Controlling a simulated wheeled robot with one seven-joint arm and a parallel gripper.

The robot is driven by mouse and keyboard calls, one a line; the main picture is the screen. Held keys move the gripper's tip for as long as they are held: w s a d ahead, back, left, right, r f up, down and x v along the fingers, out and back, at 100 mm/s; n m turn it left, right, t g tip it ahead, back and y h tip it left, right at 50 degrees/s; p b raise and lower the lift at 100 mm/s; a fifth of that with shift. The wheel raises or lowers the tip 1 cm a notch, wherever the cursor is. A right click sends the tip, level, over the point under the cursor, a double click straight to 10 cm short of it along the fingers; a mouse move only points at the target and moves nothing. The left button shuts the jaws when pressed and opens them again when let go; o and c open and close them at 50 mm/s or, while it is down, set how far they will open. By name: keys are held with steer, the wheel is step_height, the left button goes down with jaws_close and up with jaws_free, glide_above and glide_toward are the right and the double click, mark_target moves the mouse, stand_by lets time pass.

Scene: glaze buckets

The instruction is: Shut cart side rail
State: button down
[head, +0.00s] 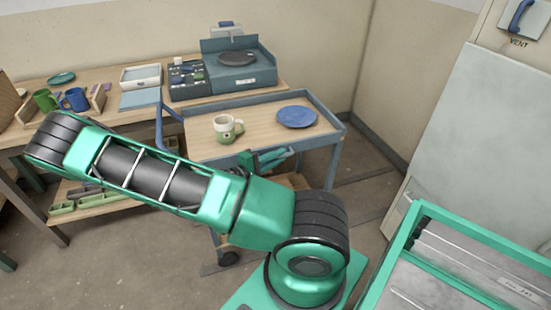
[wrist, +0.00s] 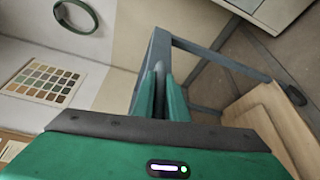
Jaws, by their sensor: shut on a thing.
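The cart (head: 195,153) has a wooden top in a blue-grey frame and stands in the middle of the head view. Most of the rail is hidden by the fingers and, in the head view, by my arm. How far the rail is tilted I cannot tell.
A cream-and-green mug (head: 224,130) and a blue plate (head: 297,117) stand on the cart top. A workbench (head: 108,112) with mugs and trays is behind to the left. A green-framed unit (head: 410,235) stands at the right. Floor shows between the cart and right wall.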

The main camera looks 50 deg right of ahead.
steer(key=shift+w, duration=0.1)
stand_by(0.3)
steer(key=c, duration=1.8)
jaws_free()
steer(key=shift+o, duration=0.2)
steer(key=w+a, duration=0.2)
steer(key=a, duration=0.8)
steer(key=shift+a+r, duration=0.35)
steer(key=shift+r, duration=0.05)
steer(key=shift+s, duration=0.15)
